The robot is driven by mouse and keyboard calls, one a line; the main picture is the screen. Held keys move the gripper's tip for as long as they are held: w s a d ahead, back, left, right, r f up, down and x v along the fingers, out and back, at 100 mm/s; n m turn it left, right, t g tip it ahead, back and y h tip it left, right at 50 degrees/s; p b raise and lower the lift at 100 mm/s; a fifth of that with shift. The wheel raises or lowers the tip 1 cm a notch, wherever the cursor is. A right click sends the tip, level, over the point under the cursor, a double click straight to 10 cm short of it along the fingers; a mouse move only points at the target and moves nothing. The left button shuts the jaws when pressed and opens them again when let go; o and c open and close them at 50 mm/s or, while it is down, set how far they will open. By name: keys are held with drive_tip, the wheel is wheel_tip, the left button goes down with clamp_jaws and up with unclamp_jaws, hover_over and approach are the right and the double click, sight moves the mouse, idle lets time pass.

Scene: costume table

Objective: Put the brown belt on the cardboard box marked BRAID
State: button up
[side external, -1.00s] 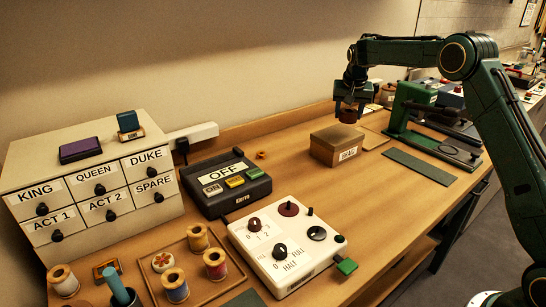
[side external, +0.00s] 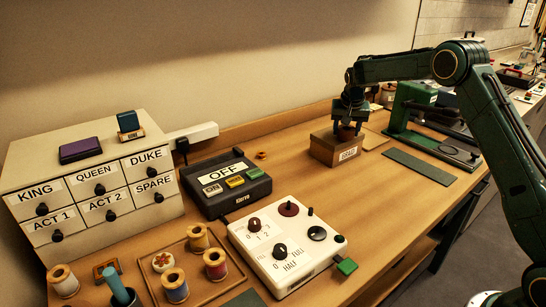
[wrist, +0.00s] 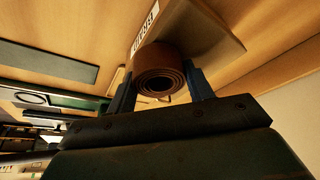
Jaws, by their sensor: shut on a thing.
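The brown belt (wrist: 158,72) is a coiled roll between my gripper's two fingers in the wrist view. In the side view the belt (side external: 346,132) shows low between the jaws. My gripper (side external: 349,125) is shut on it, pointing down over the cardboard box. The cardboard box (side external: 324,151) stands on the table with a white label on its front; the label is small, but appears to read BRAID. The belt is at the level of the box top; I cannot tell whether it touches it. The box (wrist: 205,40) also shows behind the belt in the wrist view.
A green press-like machine (side external: 408,108) stands right of the box, with a dark green mat (side external: 420,166) in front. A white control panel (side external: 287,243), a black switch box (side external: 226,183) and a drawer cabinet (side external: 95,180) stand to the left. The table around the box's front is clear.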

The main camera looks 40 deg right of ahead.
drive_tip(key=shift+f, duration=0.1)
drive_tip(key=o, duration=1.1)
drive_tip(key=shift+o, duration=0.2)
drive_tip(key=v, duration=1.2)
